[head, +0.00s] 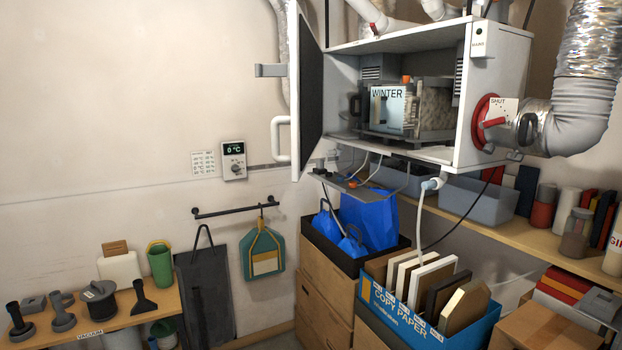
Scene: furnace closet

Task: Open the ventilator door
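The ventilator (506,80) is a white box mounted high on the wall, right of centre. Its door (309,95) stands wide open on the box's left side, seen nearly edge-on, with its dark inner face toward the opening. A white handle (282,139) and a grey latch piece (270,71) stick out to the left of the door. Inside the box are a block labelled WINTER (388,104) and a pale filter-like block (436,106). My gripper is not in view.
A grey flap (352,186) hangs below the ventilator. Silver ducts (585,90) and a red-ringed SHUT valve (487,122) are at right. A blue COPY PAPER box (400,312) and drawers (325,285) stand below.

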